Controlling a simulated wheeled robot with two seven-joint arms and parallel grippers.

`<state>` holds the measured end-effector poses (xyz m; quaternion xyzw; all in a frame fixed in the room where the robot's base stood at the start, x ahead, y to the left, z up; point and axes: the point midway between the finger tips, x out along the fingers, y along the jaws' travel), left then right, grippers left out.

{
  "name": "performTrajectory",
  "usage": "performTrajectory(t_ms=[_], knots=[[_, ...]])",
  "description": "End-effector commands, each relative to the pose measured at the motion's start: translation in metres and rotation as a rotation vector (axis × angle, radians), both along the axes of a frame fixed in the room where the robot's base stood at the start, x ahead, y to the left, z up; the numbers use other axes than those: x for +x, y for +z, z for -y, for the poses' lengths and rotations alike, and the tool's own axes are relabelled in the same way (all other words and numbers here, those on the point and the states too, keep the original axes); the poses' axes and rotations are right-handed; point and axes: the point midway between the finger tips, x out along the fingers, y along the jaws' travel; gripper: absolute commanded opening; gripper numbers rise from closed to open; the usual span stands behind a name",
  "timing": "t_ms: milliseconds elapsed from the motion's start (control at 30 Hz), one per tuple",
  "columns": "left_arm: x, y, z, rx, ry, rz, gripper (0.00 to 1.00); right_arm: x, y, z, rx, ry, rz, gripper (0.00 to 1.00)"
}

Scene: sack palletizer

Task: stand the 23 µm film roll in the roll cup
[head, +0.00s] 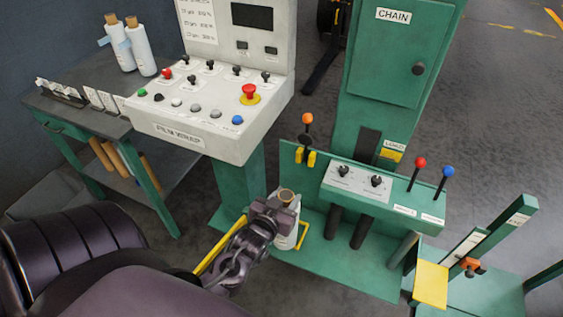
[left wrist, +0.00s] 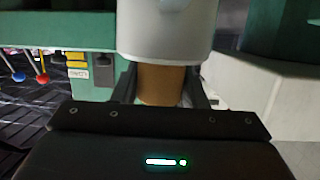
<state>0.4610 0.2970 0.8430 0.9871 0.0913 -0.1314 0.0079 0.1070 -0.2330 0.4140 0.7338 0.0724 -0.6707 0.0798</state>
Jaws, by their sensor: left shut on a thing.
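A white film roll (head: 287,234) with a brown core stands upright or nearly so in the head view, above the green base plate (head: 335,260). My left gripper (head: 282,204) is shut on its upper end. In the left wrist view, the gripper (left wrist: 163,85) holds the brown core (left wrist: 160,84) between its fingers, with the white film roll (left wrist: 168,28) beyond. A yellow frame (head: 304,232) shows beside the roll's lower part; I cannot tell whether it belongs to the roll cup or whether the roll touches it. No thickness mark is readable. My right gripper is out of view.
Two more wrapped rolls (head: 142,48) stand on the dark bench at back left. The grey film wrap panel (head: 190,130) stands behind the gripper. A green lever stand (head: 360,195) with orange, red and blue knobs is close to its right.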

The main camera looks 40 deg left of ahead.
Motion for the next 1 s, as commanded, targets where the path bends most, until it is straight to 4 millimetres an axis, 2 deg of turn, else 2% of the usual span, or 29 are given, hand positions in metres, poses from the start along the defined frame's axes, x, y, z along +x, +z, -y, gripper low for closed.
performTrajectory(t_ms=[100,200,467,1000], knots=[[0.002,-0.019,-0.009,-0.007,0.034,0.004,0.07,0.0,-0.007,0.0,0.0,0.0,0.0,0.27],[0.002,-0.027,-0.014,-0.009,0.049,0.002,0.07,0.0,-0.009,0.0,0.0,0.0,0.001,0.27],[0.013,-0.033,-0.018,-0.01,0.054,0.005,0.07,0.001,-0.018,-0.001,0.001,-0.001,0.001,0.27],[0.058,-0.042,-0.028,-0.009,0.052,0.003,0.07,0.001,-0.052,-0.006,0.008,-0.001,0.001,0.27]])
